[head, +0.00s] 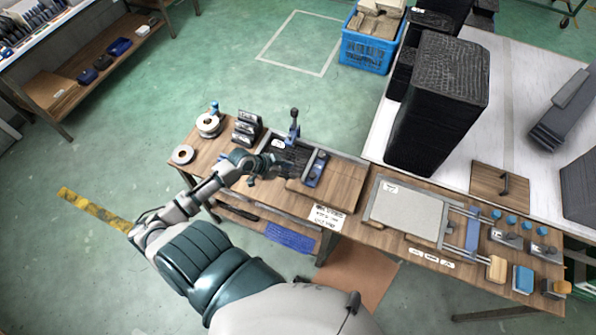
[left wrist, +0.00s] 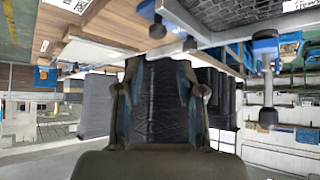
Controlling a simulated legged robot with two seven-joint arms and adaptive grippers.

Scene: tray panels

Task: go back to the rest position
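The gripper looks empty. The left arm reaches in from the lower left. My right gripper is in neither view.
A grey panel (head: 408,212) and blue-handled clamps lie to the right. A tall black stack (head: 438,100) stands on the white table. Green floor at left is mostly open.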

